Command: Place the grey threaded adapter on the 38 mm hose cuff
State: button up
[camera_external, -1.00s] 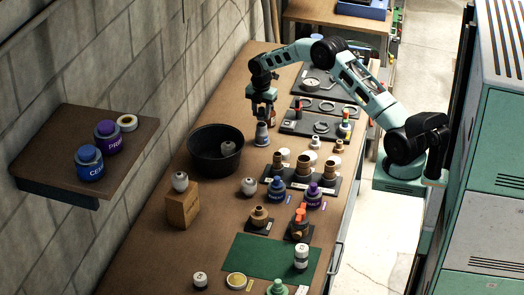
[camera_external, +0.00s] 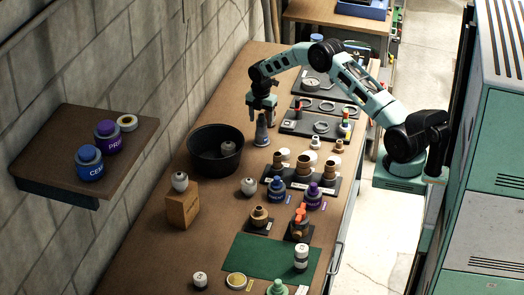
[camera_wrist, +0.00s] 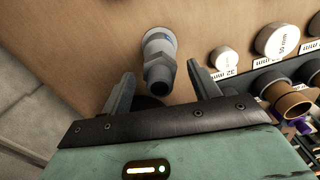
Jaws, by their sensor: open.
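The grey threaded adapter (camera_external: 262,118) stands upright on a pale blue-grey cuff (camera_external: 261,137) on the bench, right of the black bucket. In the wrist view the adapter (camera_wrist: 160,72), with its hex collar and open threaded end, points toward the camera, and the pale cuff (camera_wrist: 158,42) is behind it. No size marking is readable on the cuff; how deeply the adapter is seated cannot be told. My gripper (camera_external: 262,107) is open and empty just above the adapter. In the wrist view its fingers (camera_wrist: 160,80) are spread on both sides, apart from it.
The black bucket (camera_external: 193,152) is close on the left, with a grey-white fitting inside. A tool tray (camera_external: 290,126) lies to the right. A wooden block (camera_external: 183,209) carries a pale fitting.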

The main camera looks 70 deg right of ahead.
aim_at(261, 115)
notch_tip(261, 115, up, 12)
jog(key=b, duration=0.3)
jog(key=a+r+m, duration=0.1)
jog(key=a+r, duration=0.1)
jog(key=a, duration=1)
jog(key=a+r+m, duration=0.1)
jog(key=a+r, duration=0.2)
jog(key=a, duration=0.8)
jog(key=s+a+r+m+y, duration=0.1)
jog(key=s+a, duration=0.3)
jog(key=a, duration=0.4)
jog(key=s+a+r, duration=0.1)
jog(key=s+a, duration=0.3)
jog(key=a, duration=0.3)
jog(key=s+a+m, duration=0.2)
jog(key=s+a, duration=0.8)
jog(key=s, duration=0.2)
jog(key=s+a+f+m, duration=0.1)
jog(key=s, duration=0.8)
jog(key=s+a+f+m, duration=0.1)
jog(key=s+f+m, duration=0.1)
jog(key=s, duration=0.8)
jog(key=shift+s, duration=0.15)
